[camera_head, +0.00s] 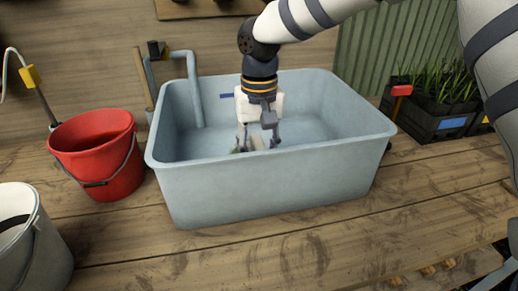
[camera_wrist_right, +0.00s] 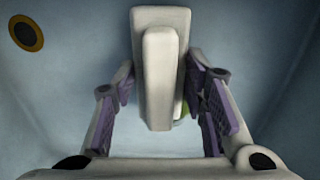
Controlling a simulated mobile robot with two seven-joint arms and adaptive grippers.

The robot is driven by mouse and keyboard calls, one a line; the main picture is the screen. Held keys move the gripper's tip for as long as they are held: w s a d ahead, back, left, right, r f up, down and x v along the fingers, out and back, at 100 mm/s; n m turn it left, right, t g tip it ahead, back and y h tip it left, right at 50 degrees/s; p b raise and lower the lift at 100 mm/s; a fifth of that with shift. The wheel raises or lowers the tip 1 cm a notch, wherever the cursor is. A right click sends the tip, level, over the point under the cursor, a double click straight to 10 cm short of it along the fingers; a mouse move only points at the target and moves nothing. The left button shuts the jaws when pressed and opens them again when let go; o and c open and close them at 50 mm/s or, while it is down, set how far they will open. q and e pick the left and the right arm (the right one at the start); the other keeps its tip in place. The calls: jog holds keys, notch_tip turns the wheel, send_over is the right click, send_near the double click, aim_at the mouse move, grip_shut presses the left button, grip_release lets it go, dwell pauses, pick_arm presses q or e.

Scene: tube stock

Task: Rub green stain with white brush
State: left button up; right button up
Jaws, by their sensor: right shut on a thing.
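The white brush (camera_wrist_right: 160,80) is between the fingers of my right gripper (camera_head: 259,144), its handle block toward the wrist camera. My right gripper is shut on it, down inside the grey-blue basin (camera_head: 265,186). In the head view the brush (camera_head: 257,143) is partly covered by the fingers. A small part of the green stain (camera_head: 236,150) shows beside the brush on the basin floor. In the right wrist view a sliver of the green stain (camera_wrist_right: 184,108) shows at the brush's right edge; the rest is hidden. I cannot tell whether the brush touches it. My left gripper is not in view.
A red bucket (camera_head: 100,158) and a white bucket (camera_head: 30,240) stand left of the basin. A pipe (camera_head: 194,90) reaches into its left side. Planters with grass (camera_head: 440,95) stand at the right. The basin walls surround my right gripper. The wooden table front (camera_head: 270,250) is clear.

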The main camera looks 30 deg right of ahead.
jog(key=shift+f, duration=0.95)
jog(key=shift+w, duration=0.1)
